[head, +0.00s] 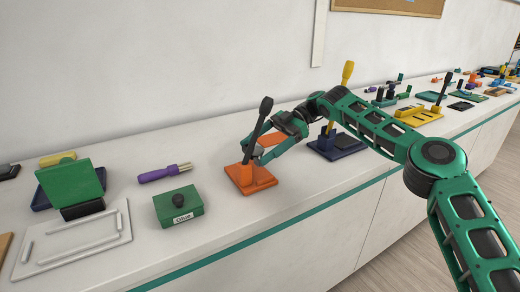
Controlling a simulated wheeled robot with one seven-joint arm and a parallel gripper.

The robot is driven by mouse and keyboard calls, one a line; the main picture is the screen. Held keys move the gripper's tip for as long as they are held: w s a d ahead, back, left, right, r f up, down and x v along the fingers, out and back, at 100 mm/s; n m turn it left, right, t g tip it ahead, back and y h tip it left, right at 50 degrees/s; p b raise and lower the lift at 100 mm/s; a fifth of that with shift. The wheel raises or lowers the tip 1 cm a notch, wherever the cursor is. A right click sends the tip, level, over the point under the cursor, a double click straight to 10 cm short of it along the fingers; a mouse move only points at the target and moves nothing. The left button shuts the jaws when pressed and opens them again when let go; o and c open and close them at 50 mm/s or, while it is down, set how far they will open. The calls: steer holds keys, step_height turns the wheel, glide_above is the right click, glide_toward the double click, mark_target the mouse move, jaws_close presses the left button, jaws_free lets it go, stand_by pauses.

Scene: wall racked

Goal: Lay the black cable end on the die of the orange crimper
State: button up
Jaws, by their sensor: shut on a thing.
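The orange crimper (246,177) stands on the white counter near the middle of the head view. It has an orange base and a long black lever (258,127) that leans up and to the right. My gripper (259,152) is low at the crimper, just right of the lever and above the base. It is shut on a small dark piece, which I take for the black cable end. The fingers and the crimper hide most of it. The die is hidden too, so I cannot tell whether the cable end touches it.
A blue crimper-like tool (335,149) with a yellow lever stands close to the right, under my arm. A green box labelled Glue (178,208), a purple-handled tool (160,174) and a white tray (76,246) lie to the left. The counter's front edge is near.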

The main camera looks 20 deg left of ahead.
mark_target(261, 170)
steer(key=shift+w+d+r, duration=0.1)
steer(key=shift+w+d, duration=0.05)
steer(key=shift+f, duration=1.9)
steer(key=shift+f, duration=0.45)
steer(key=o, duration=1.1)
